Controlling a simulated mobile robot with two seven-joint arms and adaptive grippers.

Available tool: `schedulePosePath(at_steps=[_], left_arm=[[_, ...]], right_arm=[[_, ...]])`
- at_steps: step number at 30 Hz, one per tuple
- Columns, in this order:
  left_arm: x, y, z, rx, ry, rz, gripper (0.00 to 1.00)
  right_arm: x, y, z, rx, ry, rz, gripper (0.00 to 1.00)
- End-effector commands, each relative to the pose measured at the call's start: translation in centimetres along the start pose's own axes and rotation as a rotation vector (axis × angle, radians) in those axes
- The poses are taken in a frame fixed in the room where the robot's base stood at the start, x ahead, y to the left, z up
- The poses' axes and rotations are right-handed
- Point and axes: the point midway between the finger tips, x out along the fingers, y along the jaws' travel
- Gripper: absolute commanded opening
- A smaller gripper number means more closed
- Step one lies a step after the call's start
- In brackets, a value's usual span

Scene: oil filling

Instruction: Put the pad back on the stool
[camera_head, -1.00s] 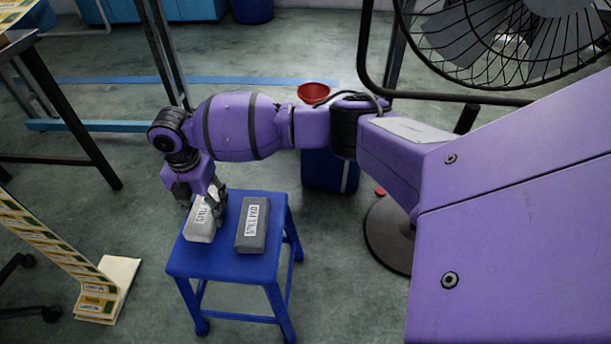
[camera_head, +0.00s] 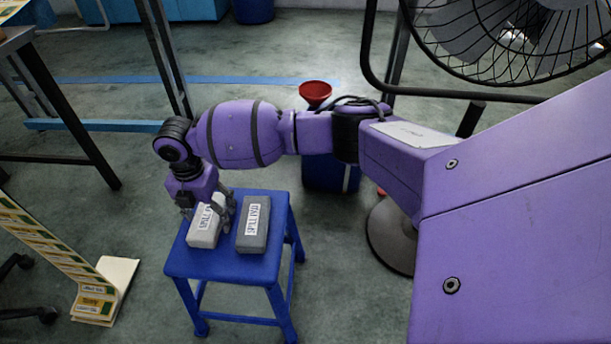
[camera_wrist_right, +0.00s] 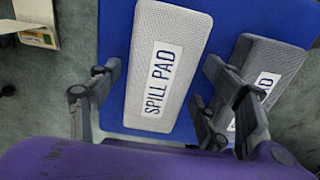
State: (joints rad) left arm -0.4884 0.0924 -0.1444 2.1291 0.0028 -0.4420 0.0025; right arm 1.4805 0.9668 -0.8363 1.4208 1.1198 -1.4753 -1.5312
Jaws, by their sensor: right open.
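The blue stool (camera_head: 222,268) stands on the floor in the head view. A light grey spill pad (camera_head: 204,228) lies on the left part of its seat, and a darker grey spill pad (camera_head: 254,224) lies to its right. My right gripper (camera_head: 207,208) is open over the far end of the light pad. In the right wrist view its fingers (camera_wrist_right: 152,98) are spread on either side of the light pad (camera_wrist_right: 160,35), with gaps at the sides. The right finger lies between the two pads, partly over the darker pad (camera_wrist_right: 275,62). My left gripper does not show.
A black fan (camera_head: 500,45) stands at the upper right. A blue container (camera_head: 330,170) with a red funnel (camera_head: 315,90) is behind my right arm. A dark-legged table (camera_head: 65,110) and a yellow-white leaning board (camera_head: 50,255) are at the left.

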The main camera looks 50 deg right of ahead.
Motion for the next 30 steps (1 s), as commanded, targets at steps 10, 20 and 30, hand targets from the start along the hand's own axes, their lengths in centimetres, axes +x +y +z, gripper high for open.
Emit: schedulePosePath(at_steps=[10, 20, 30], left_arm=[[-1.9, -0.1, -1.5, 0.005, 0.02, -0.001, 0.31], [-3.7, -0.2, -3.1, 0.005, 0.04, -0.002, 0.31], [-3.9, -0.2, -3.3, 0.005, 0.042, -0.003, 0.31]], right_arm=[[-5.6, 0.2, 0.1, -0.001, -0.005, 0.008, 0.71], [-11.5, 0.2, 0.1, -0.001, -0.003, 0.006, 0.71], [-12.4, 0.2, 0.0, -0.001, -0.001, 0.004, 0.71]])
